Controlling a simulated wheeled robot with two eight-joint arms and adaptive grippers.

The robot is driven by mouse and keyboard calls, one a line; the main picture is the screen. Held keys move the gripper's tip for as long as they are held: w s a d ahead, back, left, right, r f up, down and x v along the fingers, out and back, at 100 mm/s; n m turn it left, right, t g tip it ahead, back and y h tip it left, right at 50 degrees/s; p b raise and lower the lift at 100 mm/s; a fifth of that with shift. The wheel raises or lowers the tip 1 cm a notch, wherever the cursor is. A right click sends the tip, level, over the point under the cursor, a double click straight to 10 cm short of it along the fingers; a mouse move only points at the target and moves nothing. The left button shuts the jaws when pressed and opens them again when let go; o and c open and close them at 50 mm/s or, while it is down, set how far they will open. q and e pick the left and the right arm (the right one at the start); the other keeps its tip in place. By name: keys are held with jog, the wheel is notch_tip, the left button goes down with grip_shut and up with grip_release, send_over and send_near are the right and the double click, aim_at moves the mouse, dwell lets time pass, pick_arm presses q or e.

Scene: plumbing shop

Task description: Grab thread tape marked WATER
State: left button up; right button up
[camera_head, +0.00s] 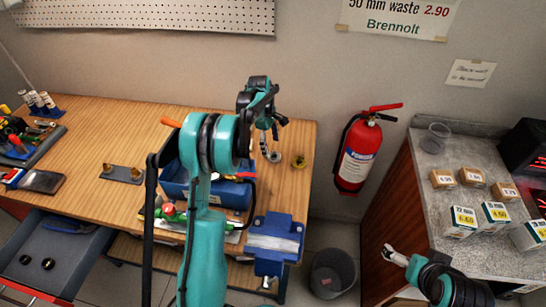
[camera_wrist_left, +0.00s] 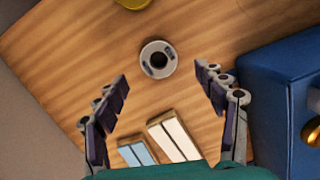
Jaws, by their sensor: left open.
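A small white-grey roll with a dark centre hole and dark marks on its face (camera_wrist_left: 158,59) lies flat on the wooden bench in the left wrist view. Its lettering is too small to read, so I cannot tell whether it says WATER. A yellow item (camera_wrist_left: 133,2) is cut off at the top edge; a small yellow item also shows in the head view (camera_head: 299,162). My left gripper (camera_wrist_left: 162,74) is open and empty above the bench, its fingers either side of the roll, apart from it. In the head view my right gripper (camera_head: 395,256) is beside the grey counter.
A white box (camera_wrist_left: 175,136) and a light blue box (camera_wrist_left: 137,153) lie near my left fingers. A blue bin (camera_head: 176,188) and a blue vise (camera_head: 273,240) stand near the bench front. A fire extinguisher (camera_head: 357,155) hangs right of the bench.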

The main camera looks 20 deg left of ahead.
aim_at(274, 156)
pick_arm(q)
jog(key=f, duration=0.2)
jog(key=d+f+b, duration=0.1)
jog(key=f, duration=0.1)
jog(key=shift+w+f, duration=0.1)
jog(key=shift+f, duration=0.2)
jog(key=c, duration=0.9)
jog(key=shift+r, duration=0.1)
jog(key=shift+c, duration=0.2)
